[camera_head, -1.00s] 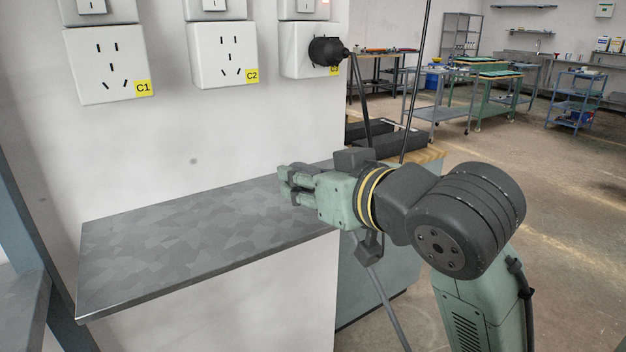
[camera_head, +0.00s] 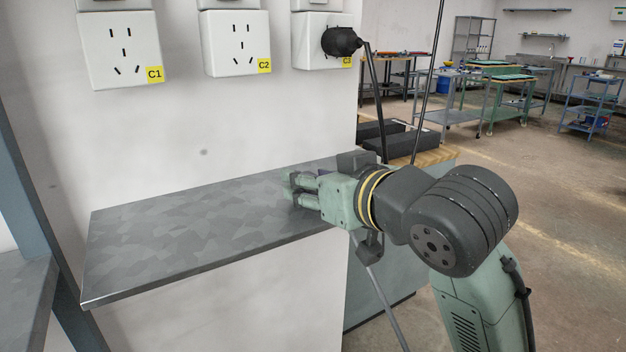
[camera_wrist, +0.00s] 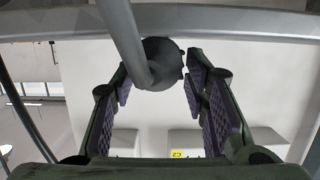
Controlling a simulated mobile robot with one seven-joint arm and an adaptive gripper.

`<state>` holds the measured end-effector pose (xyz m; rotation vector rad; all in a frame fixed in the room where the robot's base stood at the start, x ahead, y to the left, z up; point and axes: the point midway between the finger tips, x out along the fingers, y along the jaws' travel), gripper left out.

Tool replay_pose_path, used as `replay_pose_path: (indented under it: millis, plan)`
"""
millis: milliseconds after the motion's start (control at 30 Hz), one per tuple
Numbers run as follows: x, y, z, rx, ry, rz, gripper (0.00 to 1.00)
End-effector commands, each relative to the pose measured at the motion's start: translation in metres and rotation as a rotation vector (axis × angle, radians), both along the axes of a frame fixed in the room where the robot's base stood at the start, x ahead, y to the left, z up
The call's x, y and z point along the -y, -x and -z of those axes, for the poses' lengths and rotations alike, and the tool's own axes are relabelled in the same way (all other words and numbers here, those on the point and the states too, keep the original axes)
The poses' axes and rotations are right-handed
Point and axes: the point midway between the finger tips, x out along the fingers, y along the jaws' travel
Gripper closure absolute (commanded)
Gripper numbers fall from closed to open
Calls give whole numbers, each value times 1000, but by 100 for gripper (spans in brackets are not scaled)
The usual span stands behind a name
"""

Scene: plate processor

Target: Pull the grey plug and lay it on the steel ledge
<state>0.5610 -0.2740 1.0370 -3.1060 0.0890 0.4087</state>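The plug (camera_head: 341,42) is a dark grey, nearly black round body. It sits in the right-hand socket box, C3 (camera_head: 308,50), and a dark cord (camera_head: 375,95) hangs from it.
Sockets C1 (camera_head: 122,48) and C2 (camera_head: 236,43) are on the wall left of C3, both empty. A blue-grey post (camera_head: 38,190) stands at the left. A bench with black blocks (camera_head: 410,140) lies behind my arm. Open floor is at the right.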

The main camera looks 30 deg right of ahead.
Motion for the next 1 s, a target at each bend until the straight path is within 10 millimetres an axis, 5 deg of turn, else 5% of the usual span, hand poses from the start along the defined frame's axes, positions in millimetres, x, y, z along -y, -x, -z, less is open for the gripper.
replay_pose_path:
  millis: [200,567,1000]
  plan:
    - [0,0,0,0,0,0,44]
    - [0,6,-2,1,0,1,44]
    - [-4,87,-24,2,0,3,44]
